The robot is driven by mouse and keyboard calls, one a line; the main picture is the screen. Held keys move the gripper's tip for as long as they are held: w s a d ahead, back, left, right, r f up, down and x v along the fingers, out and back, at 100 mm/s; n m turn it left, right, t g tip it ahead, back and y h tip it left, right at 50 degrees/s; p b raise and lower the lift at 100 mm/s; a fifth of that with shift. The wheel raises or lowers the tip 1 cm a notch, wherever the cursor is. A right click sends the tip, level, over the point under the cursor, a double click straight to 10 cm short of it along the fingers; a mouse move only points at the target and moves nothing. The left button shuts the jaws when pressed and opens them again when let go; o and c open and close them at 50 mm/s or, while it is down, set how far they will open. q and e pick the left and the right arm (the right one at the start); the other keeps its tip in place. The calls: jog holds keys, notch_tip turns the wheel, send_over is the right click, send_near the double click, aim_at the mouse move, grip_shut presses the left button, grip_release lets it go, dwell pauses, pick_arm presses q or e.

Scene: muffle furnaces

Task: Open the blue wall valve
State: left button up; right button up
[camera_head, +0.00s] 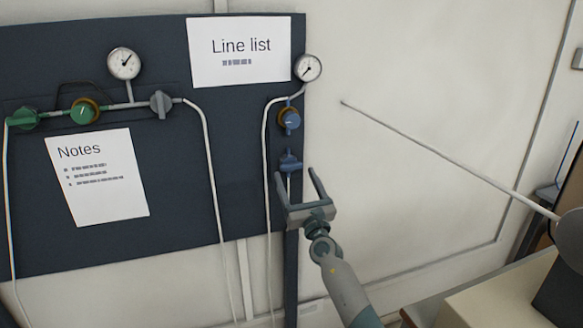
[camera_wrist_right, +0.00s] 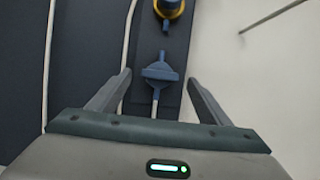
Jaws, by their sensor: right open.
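The blue wall valve (camera_head: 290,162) is a small blue handle on a thin pipe near the right edge of the dark wall panel. In the right wrist view the valve (camera_wrist_right: 160,71) lies ahead, between and just beyond the fingertips. Its handle lies crosswise to the pipe there. My right gripper (camera_head: 295,174) is open and empty, close to the valve; I cannot tell whether a finger touches it. The gripper's fingers also show in the right wrist view (camera_wrist_right: 158,84), one on each side of the valve. My left gripper is not in view.
Above the valve sit a blue regulator knob (camera_head: 291,120) with a yellow ring and a gauge (camera_head: 308,68). A green valve (camera_head: 24,118), a green knob (camera_head: 84,111) and a grey valve (camera_head: 160,104) are at left. A thin rod (camera_head: 430,150) crosses the right side.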

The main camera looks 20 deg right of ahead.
aim_at(292, 169)
jog(key=shift+x, duration=2.6)
jog(key=shift+c, duration=0.6)
jog(key=c, duration=0.9)
